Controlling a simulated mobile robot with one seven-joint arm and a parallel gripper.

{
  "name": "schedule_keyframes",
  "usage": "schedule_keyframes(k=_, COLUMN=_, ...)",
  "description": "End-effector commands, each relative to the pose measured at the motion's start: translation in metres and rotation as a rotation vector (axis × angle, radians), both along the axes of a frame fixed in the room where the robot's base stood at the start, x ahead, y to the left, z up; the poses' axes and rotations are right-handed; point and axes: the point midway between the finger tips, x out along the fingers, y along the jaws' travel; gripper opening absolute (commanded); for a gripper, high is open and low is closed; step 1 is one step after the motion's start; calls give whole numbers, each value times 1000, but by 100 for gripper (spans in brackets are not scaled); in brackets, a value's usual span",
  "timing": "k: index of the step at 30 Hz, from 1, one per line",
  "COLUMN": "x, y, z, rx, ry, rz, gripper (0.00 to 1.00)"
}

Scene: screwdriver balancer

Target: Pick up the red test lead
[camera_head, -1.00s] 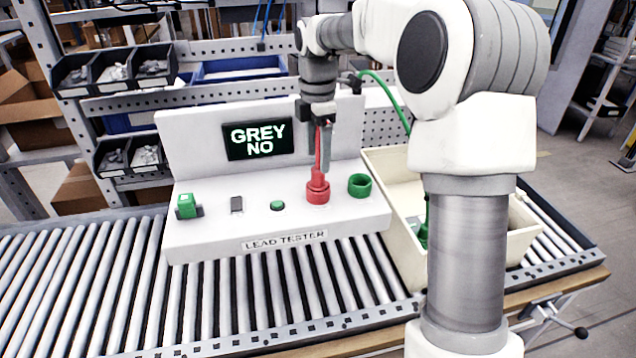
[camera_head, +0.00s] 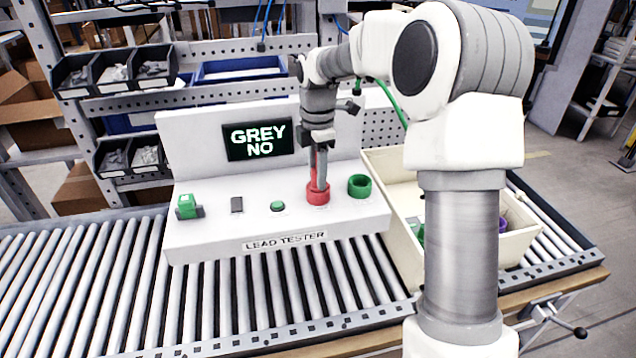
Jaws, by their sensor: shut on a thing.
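The red test lead (camera_head: 313,162) stands upright at the red ring socket (camera_head: 317,198) on the white lead tester (camera_head: 215,237). Only a thin strip of red shows along my fingers; the rest of the lead is hidden. My gripper (camera_head: 320,184) points straight down with its fingertips at the mouth of the red socket. It is shut on the red test lead. The tester's screen (camera_head: 258,140) reads "GREY NO".
A green ring socket (camera_head: 359,186) is just right of the red one. A green button (camera_head: 277,206), a dark switch (camera_head: 237,204) and a green block (camera_head: 187,206) are to the left. A cream bin (camera_head: 521,240) with green and purple items stands right, partly behind my arm.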

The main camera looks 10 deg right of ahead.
Motion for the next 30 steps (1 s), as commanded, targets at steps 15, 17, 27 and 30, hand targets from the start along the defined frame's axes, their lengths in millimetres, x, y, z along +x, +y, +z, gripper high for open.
schedule_keyframes(k=15, x=0, y=0, z=3, rx=0, ry=-2, rz=0, gripper=0)
schedule_keyframes(k=17, x=1, y=0, z=6, rx=-1, ry=-2, rz=0, gripper=0)
schedule_keyframes(k=27, x=4, y=-16, z=50, rx=1, ry=-4, rz=-6, gripper=0)
schedule_keyframes(k=30, x=8, y=-39, z=64, rx=1, ry=-3, rz=-5, gripper=0)
